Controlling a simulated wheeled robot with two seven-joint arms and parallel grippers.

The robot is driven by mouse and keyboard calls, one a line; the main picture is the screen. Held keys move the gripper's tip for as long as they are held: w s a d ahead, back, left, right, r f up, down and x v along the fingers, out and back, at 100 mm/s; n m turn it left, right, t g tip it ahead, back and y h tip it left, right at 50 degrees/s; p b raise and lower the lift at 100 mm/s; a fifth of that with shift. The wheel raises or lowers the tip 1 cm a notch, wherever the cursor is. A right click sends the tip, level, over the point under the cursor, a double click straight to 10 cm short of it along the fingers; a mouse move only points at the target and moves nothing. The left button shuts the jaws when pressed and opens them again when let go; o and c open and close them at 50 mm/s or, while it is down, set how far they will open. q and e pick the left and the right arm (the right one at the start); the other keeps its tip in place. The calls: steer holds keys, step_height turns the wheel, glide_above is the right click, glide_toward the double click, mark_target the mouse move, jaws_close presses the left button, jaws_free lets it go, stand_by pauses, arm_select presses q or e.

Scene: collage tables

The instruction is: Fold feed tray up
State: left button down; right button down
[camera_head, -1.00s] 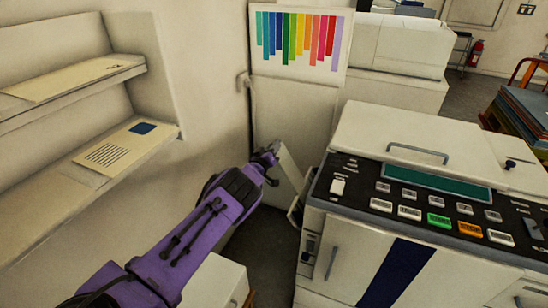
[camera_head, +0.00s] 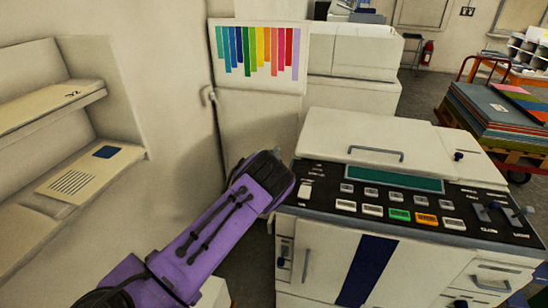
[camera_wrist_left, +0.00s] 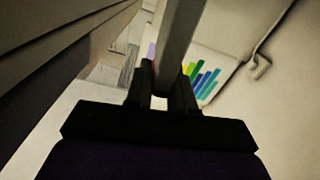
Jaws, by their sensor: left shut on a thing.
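The printing machine (camera_head: 345,125) stands at the right of the head view, with its left side towards my arm. My left gripper (camera_head: 277,158) is at the machine's upper left edge. In the left wrist view my left gripper (camera_wrist_left: 163,88) is shut on a flat grey piece, which I take to be the feed tray (camera_wrist_left: 183,35); it shows edge-on and runs up out of the picture. In the head view the tray is hidden behind the gripper, so its exact angle cannot be told. My right gripper is not in view.
Wall shelves (camera_head: 90,175) with cards are on the left. A colour-bar chart (camera_head: 258,55) hangs behind the gripper, above a pale cabinet. The machine's button panel (camera_head: 400,205) is close on the right. A cart of coloured boards (camera_head: 490,110) stands farther right.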

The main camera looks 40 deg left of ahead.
arm_select(q)
steer(key=shift+w+d+f, duration=0.1)
steer(key=shift+w+d, duration=0.1)
steer(key=shift+d, duration=0.3)
steer(key=c, duration=1)
jaws_free()
steer(key=shift+d, duration=0.1)
steer(key=shift+c, duration=0.2)
steer(key=shift+s, duration=0.15)
steer(key=b+v, duration=0.2)
steer(key=v, duration=0.8)
steer(key=shift+d, duration=0.15)
